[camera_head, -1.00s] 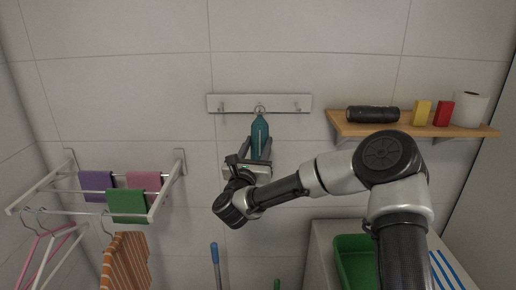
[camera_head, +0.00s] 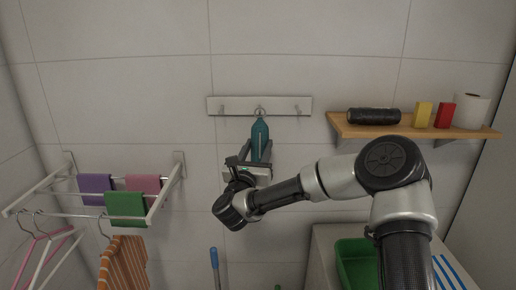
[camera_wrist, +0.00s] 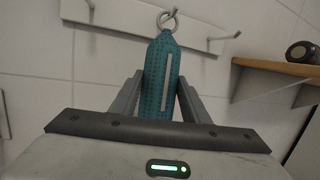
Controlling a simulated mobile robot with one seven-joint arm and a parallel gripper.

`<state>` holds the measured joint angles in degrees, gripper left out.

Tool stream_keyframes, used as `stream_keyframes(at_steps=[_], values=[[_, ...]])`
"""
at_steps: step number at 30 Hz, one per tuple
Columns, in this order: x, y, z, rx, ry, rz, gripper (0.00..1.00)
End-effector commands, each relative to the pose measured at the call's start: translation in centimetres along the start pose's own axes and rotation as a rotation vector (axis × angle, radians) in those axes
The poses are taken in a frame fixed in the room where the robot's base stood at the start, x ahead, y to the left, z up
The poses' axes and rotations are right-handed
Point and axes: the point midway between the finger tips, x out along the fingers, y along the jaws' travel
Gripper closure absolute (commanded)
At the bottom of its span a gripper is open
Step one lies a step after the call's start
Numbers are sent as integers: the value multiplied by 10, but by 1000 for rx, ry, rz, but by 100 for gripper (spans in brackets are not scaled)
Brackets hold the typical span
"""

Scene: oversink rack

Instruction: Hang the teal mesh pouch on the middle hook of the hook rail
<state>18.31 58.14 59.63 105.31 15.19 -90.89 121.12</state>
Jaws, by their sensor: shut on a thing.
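The teal mesh pouch (camera_head: 260,139) hangs upright between the fingers of my gripper (camera_head: 248,165), just below the hook rail (camera_head: 240,105). In the wrist view the two fingers close on the sides of the pouch (camera_wrist: 160,85), and its metal ring (camera_wrist: 168,21) stands above its narrow top. The ring is at the middle hook (camera_wrist: 174,13), overlapping it in the picture. I cannot tell whether the ring is around the hook or only in front of it. The left and right hooks of the rail are empty. The pouch's lower end is hidden by my gripper.
A wooden shelf (camera_head: 400,131) at the right holds a black roll (camera_head: 373,116), yellow and red boxes and a paper roll. A white drying rack (camera_head: 165,205) with cloths is at the left. A green basin (camera_head: 352,262) lies below my arm. The wall around the rail is clear.

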Motion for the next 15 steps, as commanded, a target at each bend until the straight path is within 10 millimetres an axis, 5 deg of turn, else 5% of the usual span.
stream_keyframes(at_steps=[1,2,6,15], values=[[0,-1,-3,-2,6,-2,83],[0,-1,-3,-2,6,-2,57],[0,-1,-3,-1,5,-1,36],[-2,0,-2,-1,4,0,36]])
